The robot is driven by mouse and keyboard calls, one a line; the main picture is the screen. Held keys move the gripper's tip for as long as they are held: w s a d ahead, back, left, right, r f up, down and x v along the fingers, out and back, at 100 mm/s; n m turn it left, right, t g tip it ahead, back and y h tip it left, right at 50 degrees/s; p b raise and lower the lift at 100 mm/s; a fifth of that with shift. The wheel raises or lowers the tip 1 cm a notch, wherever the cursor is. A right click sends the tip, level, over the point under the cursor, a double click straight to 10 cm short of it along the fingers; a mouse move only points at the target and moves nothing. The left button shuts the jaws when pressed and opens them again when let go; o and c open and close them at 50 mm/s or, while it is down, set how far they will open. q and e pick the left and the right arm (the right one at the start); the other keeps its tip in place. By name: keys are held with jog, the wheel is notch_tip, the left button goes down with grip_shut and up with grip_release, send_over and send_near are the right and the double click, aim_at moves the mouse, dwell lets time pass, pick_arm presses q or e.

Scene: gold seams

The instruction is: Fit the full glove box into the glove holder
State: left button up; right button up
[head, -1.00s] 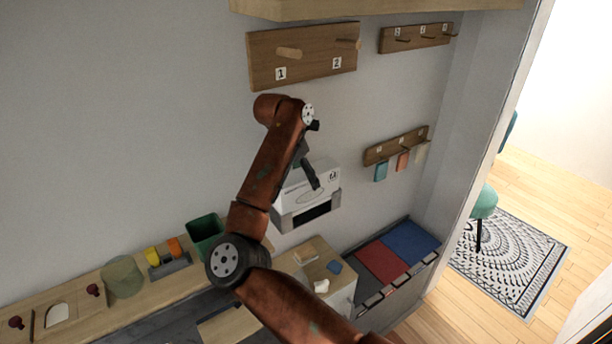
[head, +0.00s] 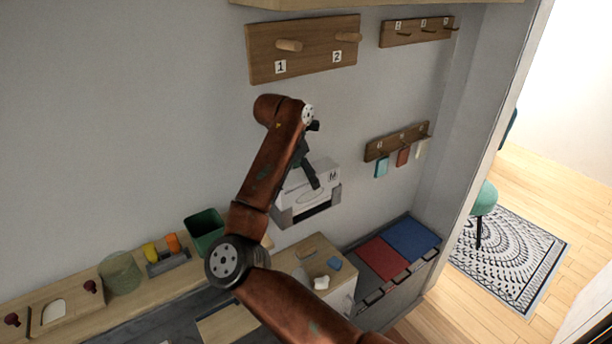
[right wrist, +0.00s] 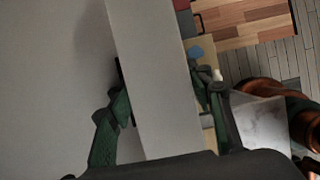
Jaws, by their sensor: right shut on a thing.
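The glove box (head: 322,180) is white with an oval opening outlined on its front. It sits at the grey glove holder (head: 280,218) on the wall, its lower part behind the holder's front rim. A dark gap shows in the holder's front below the box. My right gripper (head: 309,172) is shut on the box from above. In the right wrist view the box (right wrist: 155,70) lies between the green fingers of my right gripper (right wrist: 160,88). Whether the box touches the holder's bottom is hidden. My left gripper is not in view.
A wooden board with two pegs (head: 262,58) hangs above my arm. A smaller hook rail (head: 385,147) with coloured tags is right of the holder. Below are a cabinet top (head: 310,252) with small items and a green bin (head: 204,229).

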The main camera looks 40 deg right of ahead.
jog(key=shift+f+b, duration=0.6)
jog(key=shift+f, duration=0.3)
jog(key=shift+f, duration=0.15)
jog(key=o, duration=1.7)
jog(key=v, duration=1.1)
jog(key=shift+r, duration=0.25)
jog(key=shift+a+r, duration=0.15)
jog(key=shift+r, duration=0.1)
